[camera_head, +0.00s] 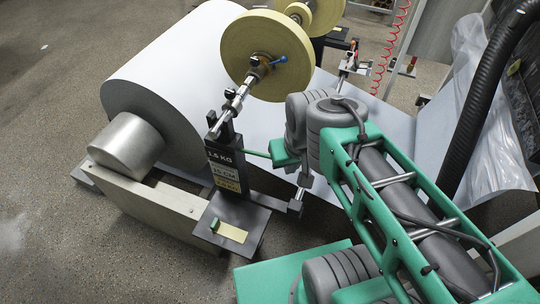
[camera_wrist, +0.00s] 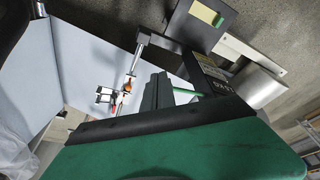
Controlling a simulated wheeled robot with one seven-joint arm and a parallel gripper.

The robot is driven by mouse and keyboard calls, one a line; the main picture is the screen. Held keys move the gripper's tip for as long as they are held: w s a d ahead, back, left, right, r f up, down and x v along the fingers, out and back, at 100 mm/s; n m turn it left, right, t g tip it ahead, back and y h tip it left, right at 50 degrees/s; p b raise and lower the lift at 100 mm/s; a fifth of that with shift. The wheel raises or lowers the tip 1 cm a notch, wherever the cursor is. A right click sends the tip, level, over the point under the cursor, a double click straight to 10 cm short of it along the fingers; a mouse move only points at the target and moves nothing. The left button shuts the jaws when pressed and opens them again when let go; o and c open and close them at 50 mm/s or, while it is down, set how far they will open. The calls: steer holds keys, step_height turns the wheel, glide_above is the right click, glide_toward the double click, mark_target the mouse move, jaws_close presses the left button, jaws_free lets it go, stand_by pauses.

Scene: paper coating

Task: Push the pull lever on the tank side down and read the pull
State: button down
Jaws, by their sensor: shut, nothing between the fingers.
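A dark stand (camera_head: 226,170) with labels reading 1.5 KG and 15 CM rises beside the paper roll; it also shows in the wrist view (camera_wrist: 208,72). A thin green rod (camera_head: 257,153) sticks out sideways from the stand toward my gripper and looks like the lever; it also shows in the wrist view (camera_wrist: 187,92). My gripper (camera_wrist: 158,92) is shut and empty, close to the rod's free end. I cannot tell whether they touch. In the head view my arm hides the fingers. A dark plate (camera_head: 250,217) at the stand's foot carries a small green knob (camera_head: 215,225) and a yellow label.
A large white paper roll (camera_head: 165,80) with a metal core end (camera_head: 127,146) lies at left on a pale frame (camera_head: 150,200). A yellow disc (camera_head: 265,55) with a blue handle stands above the stand. A black hose (camera_head: 487,90) and clear plastic hang at right.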

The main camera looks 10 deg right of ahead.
mark_target(260, 154)
steer(key=w+r+n+g+p, duration=0.1)
steer(key=w+n+g+p, duration=0.1)
steer(key=w+p, duration=0.5)
steer(key=shift+w+r+n+p, duration=0.25)
steer(key=shift+n+p, duration=0.15)
steer(key=shift+p, duration=0.25)
steer(key=f+b, duration=0.1)
steer(key=f, duration=0.1)
steer(key=f+b, duration=0.4)
steer(key=f, duration=0.1)
steer(key=shift+w+a, duration=0.15)
steer(key=shift+w, duration=0.15)
steer(key=shift+f, duration=0.1)
